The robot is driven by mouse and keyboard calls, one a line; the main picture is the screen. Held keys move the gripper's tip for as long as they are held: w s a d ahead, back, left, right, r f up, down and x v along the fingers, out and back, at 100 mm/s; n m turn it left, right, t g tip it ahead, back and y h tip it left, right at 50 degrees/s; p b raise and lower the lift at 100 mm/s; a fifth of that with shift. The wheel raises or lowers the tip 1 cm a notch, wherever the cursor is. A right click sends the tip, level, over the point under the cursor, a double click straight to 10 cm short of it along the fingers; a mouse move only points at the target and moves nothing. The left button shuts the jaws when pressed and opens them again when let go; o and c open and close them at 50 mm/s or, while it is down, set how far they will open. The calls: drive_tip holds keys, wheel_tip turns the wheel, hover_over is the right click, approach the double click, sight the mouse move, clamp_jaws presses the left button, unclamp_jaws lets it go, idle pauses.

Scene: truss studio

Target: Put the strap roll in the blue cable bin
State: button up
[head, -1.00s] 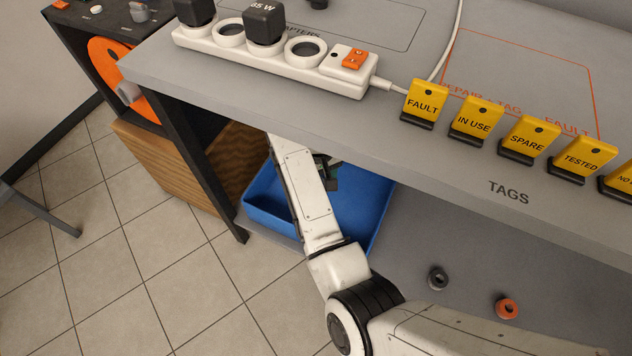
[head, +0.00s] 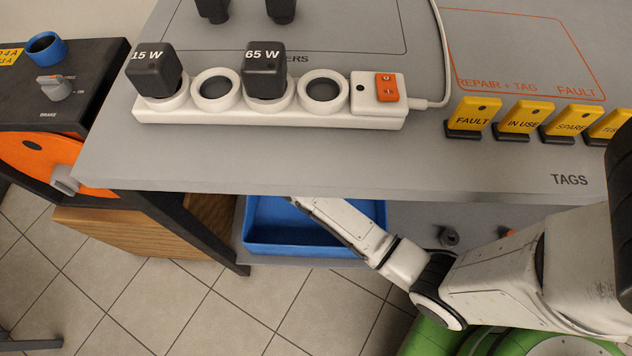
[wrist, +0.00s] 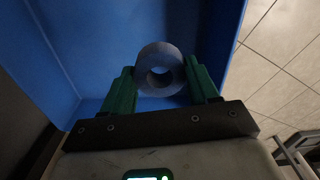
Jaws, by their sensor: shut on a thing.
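The strap roll, a grey ring (wrist: 160,77), shows in the wrist view between the two green fingers of my gripper (wrist: 161,88). The gripper is shut on it. The blue cable bin (head: 300,251) sits on the shelf under the bench top in the head view. Its blue walls (wrist: 110,40) surround the roll in the wrist view, so the gripper is at or inside the bin. I cannot tell whether the roll touches the bin floor. In the head view the bench top hides the gripper and the roll.
The bench top (head: 250,178) overhangs the bin. It carries a white power strip (head: 290,118) with adapters and several yellow tags (head: 473,118). A dark ring (head: 449,238) and a partly hidden orange ring (head: 507,232) lie on the lower shelf.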

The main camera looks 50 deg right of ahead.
drive_tip(key=s+f+n, duration=0.3)
drive_tip(key=s, duration=0.7)
drive_tip(key=w+f+b, duration=0.2)
drive_tip(key=w+f, duration=0.1)
drive_tip(key=w, duration=0.1)
drive_tip(key=w+f+b, duration=0.2)
drive_tip(key=w+f, duration=0.1)
drive_tip(key=w, duration=0.2)
drive_tip(key=w+f+b, duration=0.3)
drive_tip(key=w, duration=0.1)
drive_tip(key=shift+w+d+f, duration=0.3)
drive_tip(key=shift+w+f, duration=0.05)
drive_tip(key=shift+f, duration=0.05)
wheel_tip(320, 180, down, 4)
drive_tip(key=shift+w+r+b, duration=0.15)
drive_tip(key=shift+r+b, duration=0.1)
drive_tip(key=shift+b, duration=0.8)
drive_tip(key=shift+r, duration=0.1)
drive_tip(key=o, duration=1)
drive_tip(key=shift+o, duration=0.2)
